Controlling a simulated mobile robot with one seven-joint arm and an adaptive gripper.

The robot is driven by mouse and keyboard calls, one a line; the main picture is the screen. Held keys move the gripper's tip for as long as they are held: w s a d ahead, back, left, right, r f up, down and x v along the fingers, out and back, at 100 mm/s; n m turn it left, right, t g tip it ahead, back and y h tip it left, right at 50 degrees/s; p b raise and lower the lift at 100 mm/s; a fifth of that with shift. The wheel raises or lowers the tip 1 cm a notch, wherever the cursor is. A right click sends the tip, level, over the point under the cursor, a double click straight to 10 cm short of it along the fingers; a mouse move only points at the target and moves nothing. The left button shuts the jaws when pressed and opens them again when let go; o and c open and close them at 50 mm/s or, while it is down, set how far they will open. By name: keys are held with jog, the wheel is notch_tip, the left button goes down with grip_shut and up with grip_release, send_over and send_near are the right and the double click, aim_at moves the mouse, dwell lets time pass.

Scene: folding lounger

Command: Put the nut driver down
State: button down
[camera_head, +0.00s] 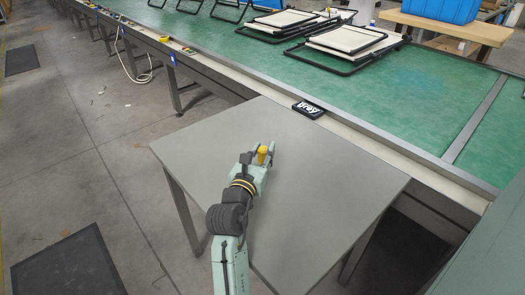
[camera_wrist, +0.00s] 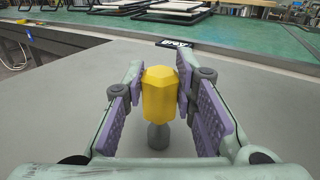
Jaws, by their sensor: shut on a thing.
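The nut driver (camera_wrist: 160,95) has a yellow faceted handle on top and a grey lower part that points down. It also shows in the head view as a small yellow shape (camera_head: 262,151). My gripper (camera_wrist: 161,92) is shut on the yellow handle, with a purple pad at each side of it. The nut driver looks upright over the grey table (camera_head: 330,185). Whether its lower end touches the table I cannot tell.
A black block with white lettering (camera_head: 308,110) lies at the far edge of the grey table. Beyond is a long green bench (camera_head: 400,85) with folded lounger frames (camera_head: 345,40). The grey table is otherwise clear around my gripper.

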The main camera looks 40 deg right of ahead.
jog(key=shift+f, duration=0.2)
jog(key=c, duration=1.3)
grip_release()
jog(key=shift+r, duration=0.25)
jog(key=b+v, duration=0.2)
jog(key=v, duration=1)
jog(key=shift+s+f, duration=0.1)
